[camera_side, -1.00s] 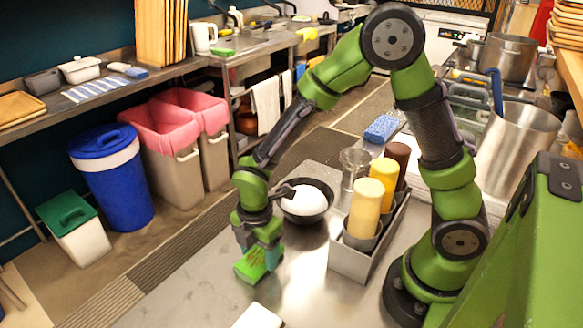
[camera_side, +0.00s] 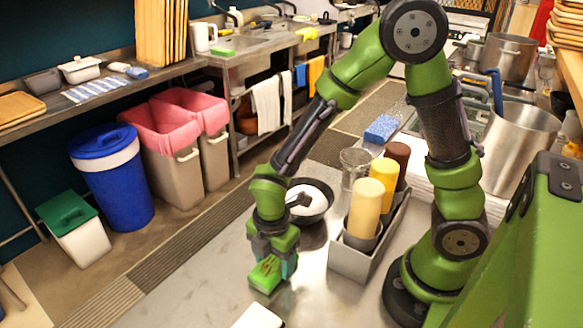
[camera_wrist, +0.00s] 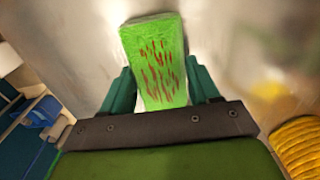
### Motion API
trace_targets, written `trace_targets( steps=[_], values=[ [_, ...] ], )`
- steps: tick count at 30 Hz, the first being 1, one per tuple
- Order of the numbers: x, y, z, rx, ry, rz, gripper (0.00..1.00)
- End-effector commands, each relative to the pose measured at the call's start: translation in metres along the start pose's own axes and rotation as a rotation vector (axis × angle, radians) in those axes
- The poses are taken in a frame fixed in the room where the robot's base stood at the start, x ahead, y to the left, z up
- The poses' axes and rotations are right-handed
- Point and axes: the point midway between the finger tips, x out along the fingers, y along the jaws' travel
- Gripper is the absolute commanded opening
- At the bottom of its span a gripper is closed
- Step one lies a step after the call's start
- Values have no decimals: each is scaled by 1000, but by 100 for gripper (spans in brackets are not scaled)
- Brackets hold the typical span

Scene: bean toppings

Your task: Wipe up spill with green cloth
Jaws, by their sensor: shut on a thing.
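The green cloth (camera_side: 266,274) is a bright green block-like piece with red-brown streaks on its upper face. It is at the steel counter's (camera_side: 190,280) surface in the side view, left of the condiment holder. In the wrist view the cloth (camera_wrist: 155,62) stands out between the two teal fingers. My gripper (camera_side: 273,262) is shut on it, pointing down; the fingers (camera_wrist: 155,88) press its two sides. No separate spill shows clearly on the counter; a yellowish blur (camera_wrist: 275,95) at the right of the wrist view is too blurred to name.
A dark bowl (camera_side: 318,213) with a white round content sits just behind my gripper. A metal holder (camera_side: 350,262) with yellow- and brown-topped bottles stands to the right. A white object (camera_side: 258,316) lies at the front edge. The counter to the left is clear.

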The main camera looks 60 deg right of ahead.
Motion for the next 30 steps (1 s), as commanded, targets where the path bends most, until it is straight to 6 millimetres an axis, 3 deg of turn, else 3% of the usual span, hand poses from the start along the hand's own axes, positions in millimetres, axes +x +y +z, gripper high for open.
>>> trace_targets(
  steps=[5,16,30],
  values=[
    [0,-9,0,-1,0,-2,34],
    [-1,-10,0,0,0,-2,34],
    [-43,-8,0,1,1,2,34]
  ],
)
